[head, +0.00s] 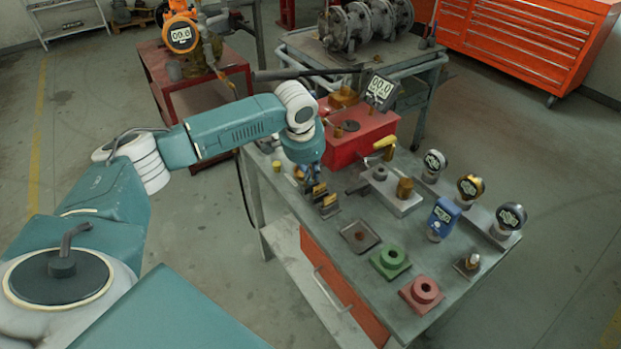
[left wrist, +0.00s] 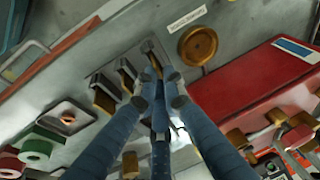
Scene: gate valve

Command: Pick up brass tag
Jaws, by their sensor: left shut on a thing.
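My left gripper (left wrist: 163,88) reaches down to a small slotted metal rack at the table's left edge; it also shows in the head view (head: 308,178). Its fingers are closed together on a small brass-coloured piece, seemingly the brass tag (left wrist: 154,62), at the end of the rack. The fingers hide most of that piece. Two similar brass-coloured pieces (left wrist: 127,68) stand in the other slots beside it. Whether the held piece is still seated in its slot cannot be told. My right gripper is in neither view.
A red box (head: 355,130) stands close behind the gripper. A round brass disc (left wrist: 198,45) lies near the rack. A square tray (head: 359,237), a green block (head: 391,260), a red block (head: 422,293) and several gauges (head: 470,187) occupy the rest of the grey table.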

